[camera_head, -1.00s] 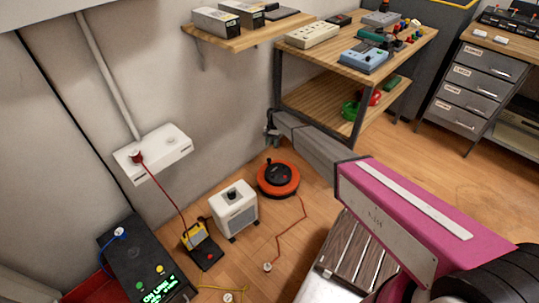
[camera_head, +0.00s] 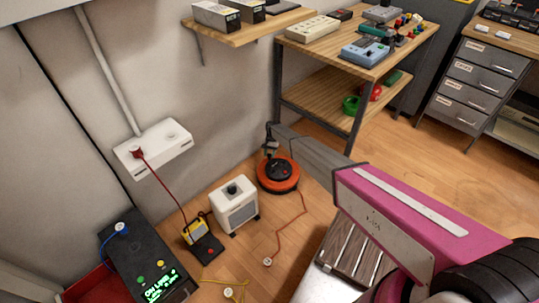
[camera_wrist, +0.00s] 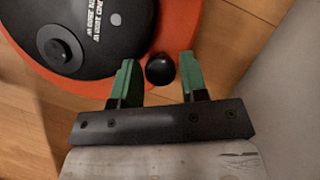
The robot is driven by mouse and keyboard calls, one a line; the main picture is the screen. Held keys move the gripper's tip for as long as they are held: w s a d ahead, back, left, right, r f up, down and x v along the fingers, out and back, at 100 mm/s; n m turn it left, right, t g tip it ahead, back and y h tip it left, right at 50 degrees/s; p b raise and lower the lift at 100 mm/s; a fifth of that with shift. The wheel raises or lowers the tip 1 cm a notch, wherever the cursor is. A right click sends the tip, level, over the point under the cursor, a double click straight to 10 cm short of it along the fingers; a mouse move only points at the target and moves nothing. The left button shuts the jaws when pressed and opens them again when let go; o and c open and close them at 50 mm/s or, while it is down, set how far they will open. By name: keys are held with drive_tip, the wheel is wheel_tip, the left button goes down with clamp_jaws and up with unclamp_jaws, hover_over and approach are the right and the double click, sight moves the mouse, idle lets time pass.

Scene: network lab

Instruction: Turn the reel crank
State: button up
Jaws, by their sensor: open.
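The orange cable reel (camera_head: 279,188) with a black hub lies on the wooden floor near the wall. In the wrist view its orange rim (camera_wrist: 88,88) and black hub (camera_wrist: 112,25) fill the upper left. The round black crank knob (camera_wrist: 160,69) is near the rim, between the two green fingers of my gripper (camera_wrist: 159,60). The fingers are open, with a gap on each side of the knob. In the head view my gripper (camera_head: 270,146) is low at the reel's far edge. The knob is hard to make out there.
A white box with a black knob (camera_head: 234,212) stands left of the reel. An orange cable (camera_head: 291,228) trails toward the front. A wall and a workbench (camera_head: 350,82) are behind. A wooden slatted surface (camera_head: 352,252) is below my arm. Open floor (camera_head: 440,175) lies right.

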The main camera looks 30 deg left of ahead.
clamp_jaws()
drive_tip(key=shift+w, duration=0.1)
